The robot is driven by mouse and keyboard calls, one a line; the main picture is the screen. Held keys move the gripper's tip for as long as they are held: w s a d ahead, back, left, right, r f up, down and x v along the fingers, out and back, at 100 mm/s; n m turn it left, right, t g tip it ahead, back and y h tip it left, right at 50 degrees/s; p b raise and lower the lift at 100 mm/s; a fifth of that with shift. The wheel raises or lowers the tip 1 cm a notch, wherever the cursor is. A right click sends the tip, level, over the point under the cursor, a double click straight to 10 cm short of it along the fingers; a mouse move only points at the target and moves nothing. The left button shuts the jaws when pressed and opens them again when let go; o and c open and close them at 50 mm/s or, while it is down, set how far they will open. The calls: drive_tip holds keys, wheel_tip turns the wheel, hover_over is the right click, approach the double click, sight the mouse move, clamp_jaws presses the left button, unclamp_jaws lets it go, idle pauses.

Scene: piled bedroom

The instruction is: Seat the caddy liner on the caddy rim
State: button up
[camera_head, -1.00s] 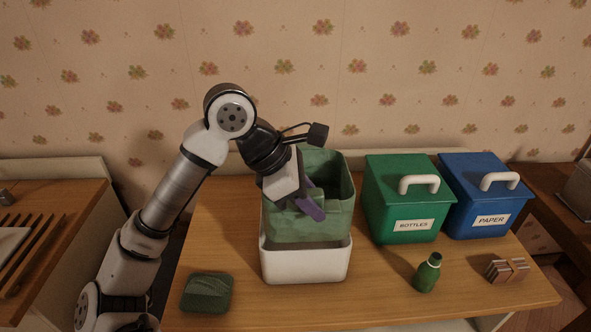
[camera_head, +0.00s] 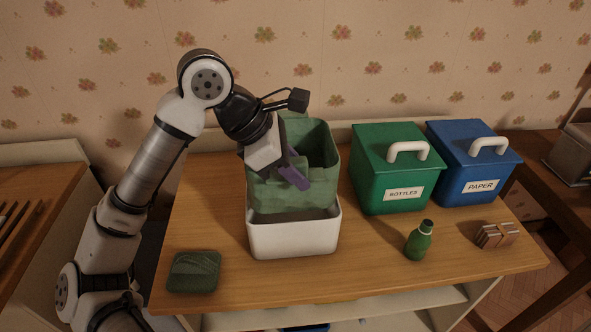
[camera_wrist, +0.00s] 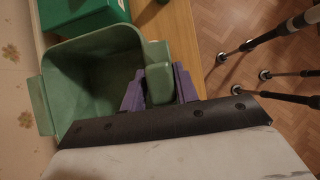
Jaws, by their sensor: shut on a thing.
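The caddy liner (camera_head: 291,192) is a green, open-topped, box-shaped bag. It stands upright above the white caddy (camera_head: 293,241), and its lower end appears to be inside the caddy's opening. Most of the liner is above the caddy rim (camera_head: 325,221). My gripper (camera_head: 297,176) has purple fingers and is shut on the liner's near upper wall. In the wrist view, the liner (camera_wrist: 88,90) opens towards the camera, and its edge passes between the two purple fingers (camera_wrist: 160,88). The liner's bottom and its contact with the caddy are hidden.
A green BOTTLES bin (camera_head: 391,190) and blue PAPER bin (camera_head: 470,185) stand to the right. A green bottle (camera_head: 418,243) and a small bundle (camera_head: 497,235) are at front right. A dark green folded item (camera_head: 194,272) lies at front left. The wooden tabletop (camera_head: 350,278) is clear in front.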

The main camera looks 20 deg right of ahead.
wheel_tip(320, 180, down, 9)
drive_tip(key=b, duration=1)
drive_tip(key=shift+f, duration=0.2)
drive_tip(key=shift+b, duration=0.7)
idle(1.2)
drive_tip(key=shift+f+b, duration=1.1)
drive_tip(key=shift+b, duration=0.05)
idle(0.8)
drive_tip(key=shift+f+b, duration=0.5)
drive_tip(key=shift+b, duration=0.6)
idle(1.4)
